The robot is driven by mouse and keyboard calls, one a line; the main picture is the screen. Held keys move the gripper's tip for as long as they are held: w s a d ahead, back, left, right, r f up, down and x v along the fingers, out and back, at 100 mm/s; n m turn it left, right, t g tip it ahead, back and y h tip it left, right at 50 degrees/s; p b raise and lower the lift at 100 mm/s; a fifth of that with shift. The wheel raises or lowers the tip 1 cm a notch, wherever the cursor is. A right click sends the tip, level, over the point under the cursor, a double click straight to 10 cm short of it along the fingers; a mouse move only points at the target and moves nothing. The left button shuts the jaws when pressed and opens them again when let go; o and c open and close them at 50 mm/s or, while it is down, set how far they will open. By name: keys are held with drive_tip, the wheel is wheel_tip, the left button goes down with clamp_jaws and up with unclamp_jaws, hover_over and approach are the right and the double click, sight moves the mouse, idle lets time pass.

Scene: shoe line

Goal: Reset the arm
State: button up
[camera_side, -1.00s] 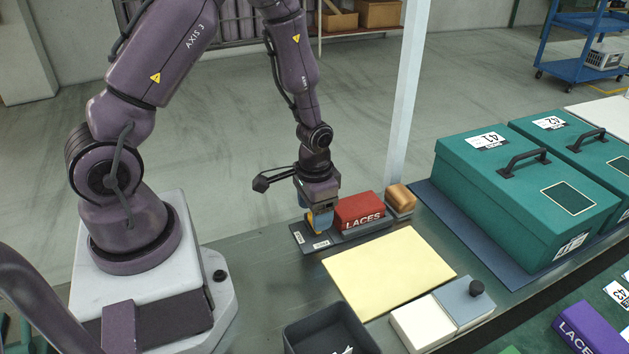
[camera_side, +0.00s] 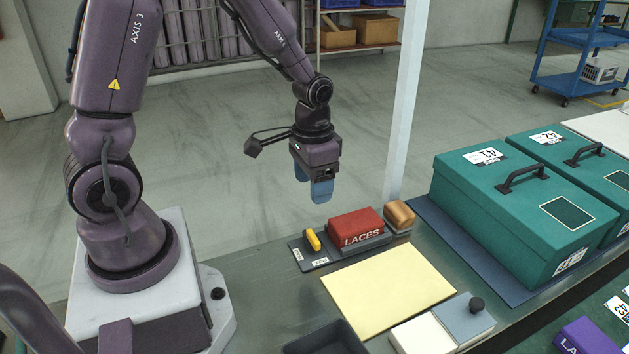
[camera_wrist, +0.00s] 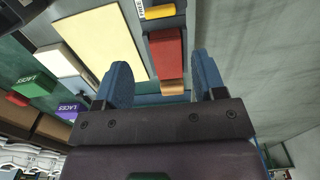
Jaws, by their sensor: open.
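My gripper (camera_side: 313,190) is raised above the far edge of the bench, fingers pointing down, with nothing between its blue fingers. In the wrist view the two fingers (camera_wrist: 160,85) stand apart. Below it a small yellow piece (camera_side: 313,240) lies on a dark labelled tray (camera_side: 318,263), and it shows at the top of the wrist view (camera_wrist: 160,11). The gripper is clear of all of these.
A tan block (camera_side: 398,215) stands beside the red box. A pale yellow sheet (camera_side: 388,290) lies in front. A dark open bin (camera_side: 325,338) is at the front edge. Large green boxes (camera_side: 520,215) stand at right, past a white post (camera_side: 405,100).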

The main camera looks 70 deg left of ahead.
drive_tip(key=s+d+r+t, duration=0.2)
drive_tip(key=s+r, duration=0.3)
drive_tip(key=r, duration=0.4)
drive_tip(key=s+d+r+t, duration=0.3)
drive_tip(key=s+r, duration=0.3)
drive_tip(key=r, duration=0.4)
drive_tip(key=shift+d+r+t, duration=0.15)
drive_tip(key=shift+d+t, duration=0.15)
drive_tip(key=shift+d, duration=0.45)
